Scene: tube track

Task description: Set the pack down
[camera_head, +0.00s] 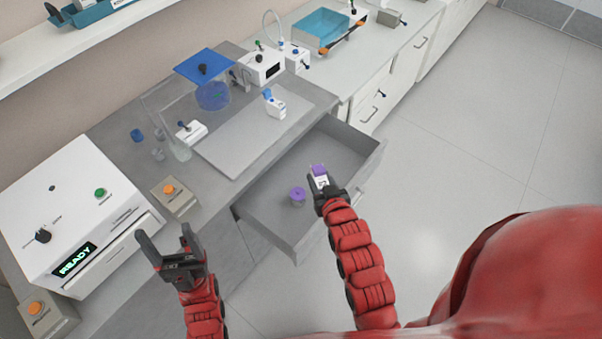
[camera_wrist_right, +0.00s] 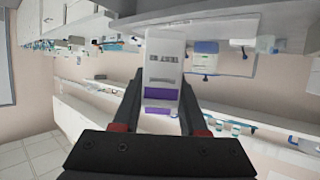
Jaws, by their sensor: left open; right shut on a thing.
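The pack (camera_head: 319,177) is a small white box with a purple end. It also shows in the right wrist view (camera_wrist_right: 164,58), where printed text reads upside down. My right gripper (camera_head: 322,190) is shut on it and holds it over the open drawer (camera_head: 258,235), near the drawer's front side. How high it is above the drawer floor I cannot tell. My left gripper (camera_head: 165,236) is open and empty, in front of the bench near the white machine.
A purple-capped container (camera_head: 298,197) stands in the drawer, left of the pack; the rest of the drawer floor looks mostly clear. The white machine (camera_head: 75,215) reads READY. A grey box with an orange button (camera_head: 175,197), a blue-lidded clear container (camera_head: 205,66) and a grey board (camera_head: 250,135) are on the bench.

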